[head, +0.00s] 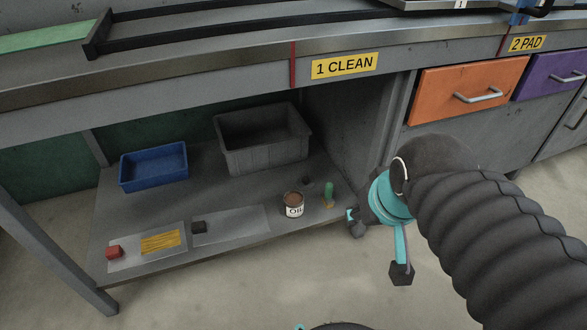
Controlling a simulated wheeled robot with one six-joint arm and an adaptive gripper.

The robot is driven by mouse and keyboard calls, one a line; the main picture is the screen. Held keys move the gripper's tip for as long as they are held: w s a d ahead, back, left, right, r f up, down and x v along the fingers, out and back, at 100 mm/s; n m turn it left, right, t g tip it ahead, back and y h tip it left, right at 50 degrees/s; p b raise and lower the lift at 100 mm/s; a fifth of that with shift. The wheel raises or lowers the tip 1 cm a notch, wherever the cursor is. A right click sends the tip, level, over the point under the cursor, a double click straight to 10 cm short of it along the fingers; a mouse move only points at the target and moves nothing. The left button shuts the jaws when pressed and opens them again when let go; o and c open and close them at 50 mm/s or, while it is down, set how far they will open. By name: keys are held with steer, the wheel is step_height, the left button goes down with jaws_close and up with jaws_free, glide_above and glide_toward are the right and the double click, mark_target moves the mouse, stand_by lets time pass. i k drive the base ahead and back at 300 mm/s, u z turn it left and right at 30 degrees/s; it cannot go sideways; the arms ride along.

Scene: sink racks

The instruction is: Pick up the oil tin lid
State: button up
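A small white tin (294,210) with dark lettering, partly readable as "OIL", stands upright near the front edge of the lower shelf. A brown round top (293,197) shows on it; I cannot tell whether this is the lid or the tin's open mouth. No separate lid is clearly visible. My gripper (379,251) is in front of the shelf, to the right of the tin and apart from it. Its two dark-tipped teal fingers are spread, with only floor visible between them.
On the shelf (240,184) are a blue tray (154,167), a grey bin (262,139), a green-topped item (329,194), a red block (114,252), a dark block (199,227) and a yellow patch (160,241). The worktop overhangs the shelf; a cabinet wall (357,122) bounds its right.

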mark_target(303, 183)
steer(key=u, duration=1.95)
steer(key=k, duration=0.85)
steer(key=z, duration=1.5)
steer(key=i, duration=0.5)
steer(key=u, duration=0.05)
